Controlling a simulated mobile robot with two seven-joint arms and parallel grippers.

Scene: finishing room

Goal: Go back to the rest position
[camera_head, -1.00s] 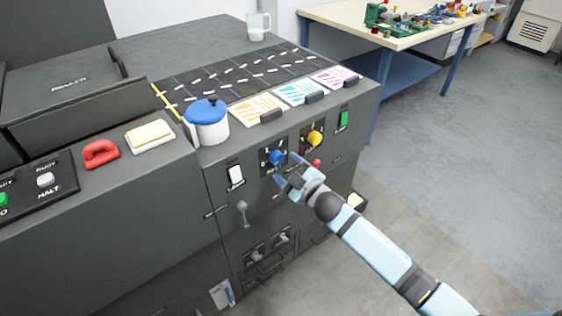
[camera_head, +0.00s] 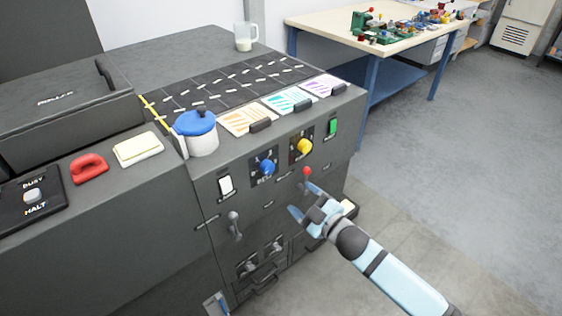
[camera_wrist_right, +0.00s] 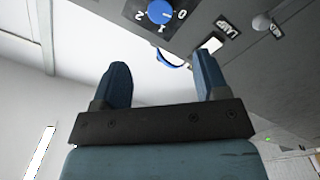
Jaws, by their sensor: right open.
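My right gripper (camera_head: 301,204) is in front of the dark machine's front panel, below the blue knob (camera_head: 267,168) and apart from it. In the right wrist view its two blue fingers (camera_wrist_right: 163,88) are spread with nothing between them. The blue knob also shows in the right wrist view (camera_wrist_right: 160,11), beyond the fingertips, on a dial marked 0, 1, 2. My left gripper is in neither view.
The machine (camera_head: 150,230) carries a yellow knob (camera_head: 304,146), a red-tipped lever (camera_head: 307,171) and a green switch (camera_head: 333,127). A blue-lidded pot (camera_head: 198,135) and a clear jug (camera_head: 245,38) stand on top. Open floor (camera_head: 470,180) lies right, before a workbench (camera_head: 330,20).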

